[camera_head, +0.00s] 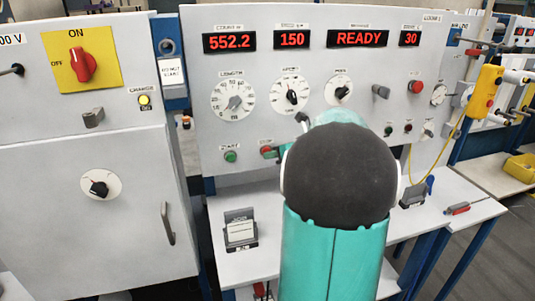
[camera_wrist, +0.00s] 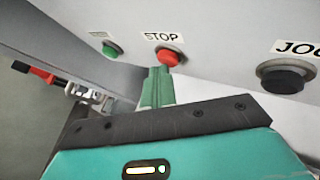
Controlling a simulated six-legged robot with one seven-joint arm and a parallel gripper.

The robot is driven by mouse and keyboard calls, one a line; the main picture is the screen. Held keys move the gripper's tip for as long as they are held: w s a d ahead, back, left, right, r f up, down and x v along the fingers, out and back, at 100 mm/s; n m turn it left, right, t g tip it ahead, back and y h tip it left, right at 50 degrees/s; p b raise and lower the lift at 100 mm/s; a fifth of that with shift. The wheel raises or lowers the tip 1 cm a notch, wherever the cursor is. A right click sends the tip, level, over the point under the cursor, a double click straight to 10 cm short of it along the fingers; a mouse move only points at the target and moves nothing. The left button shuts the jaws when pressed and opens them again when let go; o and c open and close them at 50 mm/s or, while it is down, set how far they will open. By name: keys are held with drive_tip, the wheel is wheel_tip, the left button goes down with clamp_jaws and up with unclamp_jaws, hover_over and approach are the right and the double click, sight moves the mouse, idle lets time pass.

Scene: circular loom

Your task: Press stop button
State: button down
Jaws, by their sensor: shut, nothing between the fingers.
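The red stop button (camera_wrist: 168,57) sticks out of the grey panel under a STOP label (camera_wrist: 164,37). In the head view the stop button (camera_head: 266,150) shows just left of my arm. My gripper (camera_wrist: 158,74) is shut and empty, its green fingertips pointing at the panel right at the lower left of the stop button. I cannot tell whether the tips touch it. In the head view my arm hides most of the gripper.
A green button (camera_wrist: 112,50) sits left of the stop button, and a black JOG button (camera_wrist: 285,78) sits to the right. The display (camera_head: 357,38) reads READY. Dials, including the length dial (camera_head: 233,99), are above. A white shelf (camera_head: 250,268) lies below the panel.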

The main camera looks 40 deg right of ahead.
idle(0.3)
drive_tip(key=shift+s+a, duration=0.45)
drive_tip(key=shift+s, duration=0.3)
drive_tip(key=shift+s+a, duration=0.4)
drive_tip(key=shift+s, duration=0.35)
drive_tip(key=shift+s+a, duration=0.4)
drive_tip(key=shift+s, duration=0.3)
drive_tip(key=shift+s+a, duration=0.4)
drive_tip(key=shift+s, duration=0.35)
idle(0.4)
